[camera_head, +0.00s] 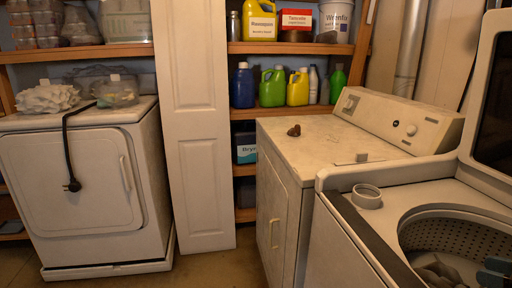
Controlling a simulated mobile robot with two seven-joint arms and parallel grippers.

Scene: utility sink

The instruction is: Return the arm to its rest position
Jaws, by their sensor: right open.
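A small part of my right gripper (494,268) shows as a dark shape at the lower right edge, over the opening of the top-loading washer (408,195). It is open, and I see nothing between its fingers. Most of it and its arm lie outside the picture. Crumpled grey-brown cloth (438,273) lies in the perforated drum (450,232), left of the gripper. My left gripper is not in view.
The washer's raised lid (492,100) stands at the right edge. A white ring-shaped cup (366,196) sits on the washer's rim. A white dryer (330,140) stands beyond it, with a small brown object (294,131) on top. Shelves with bottles stand behind. Floor shows at centre.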

